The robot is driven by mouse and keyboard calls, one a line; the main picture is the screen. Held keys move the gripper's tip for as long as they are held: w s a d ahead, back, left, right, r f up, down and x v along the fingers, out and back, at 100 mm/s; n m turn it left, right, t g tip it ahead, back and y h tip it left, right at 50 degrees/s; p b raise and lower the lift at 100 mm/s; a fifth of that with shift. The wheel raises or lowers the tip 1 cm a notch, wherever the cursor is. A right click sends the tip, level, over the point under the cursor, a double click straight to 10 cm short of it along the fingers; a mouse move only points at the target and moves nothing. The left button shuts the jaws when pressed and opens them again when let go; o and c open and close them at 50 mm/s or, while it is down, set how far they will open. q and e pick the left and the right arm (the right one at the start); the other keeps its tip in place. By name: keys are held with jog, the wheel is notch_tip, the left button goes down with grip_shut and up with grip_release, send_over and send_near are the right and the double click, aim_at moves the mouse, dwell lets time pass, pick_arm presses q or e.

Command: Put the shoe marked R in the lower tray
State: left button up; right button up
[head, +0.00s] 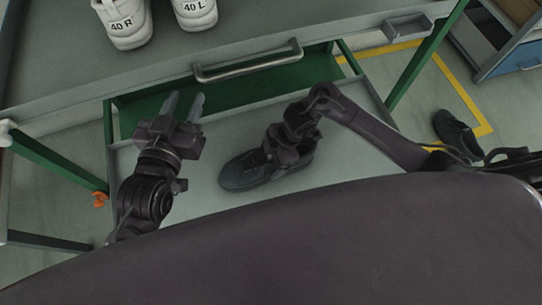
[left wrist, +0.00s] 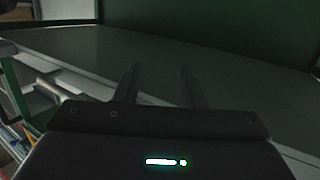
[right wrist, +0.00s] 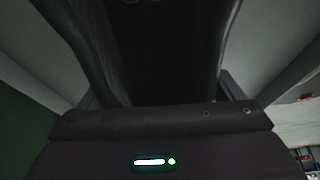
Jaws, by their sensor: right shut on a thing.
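A dark shoe (head: 242,172) lies on or just above the grey lower tray (head: 345,152); contact is hard to tell, and no mark on it is readable. My right gripper (head: 287,155) is shut on this shoe at its opening. The dark shoe (right wrist: 165,45) fills the middle of the right wrist view. My left gripper (head: 185,105) is open and empty over the left part of the tray; its two fingers (left wrist: 160,85) stand apart in the left wrist view. A white shoe marked 40 R (head: 124,24) and a white shoe marked 40 L (head: 195,12) stand on the upper surface.
A metal handle (head: 248,62) runs along the front edge of the upper surface (head: 60,75). Green legs (head: 425,62) frame the tray. Another dark shoe (head: 456,132) lies on the floor at the right, near yellow tape (head: 463,95). A blue-edged cabinet (head: 520,58) stands at far right.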

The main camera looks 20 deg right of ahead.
pick_arm(q)
jog(key=shift+w+r, duration=0.1)
jog(key=shift+r, duration=0.25)
pick_arm(e)
jog(key=shift+f, duration=0.1)
pick_arm(q)
jog(key=shift+r, duration=0.1)
pick_arm(e)
jog(key=o, duration=1.1)
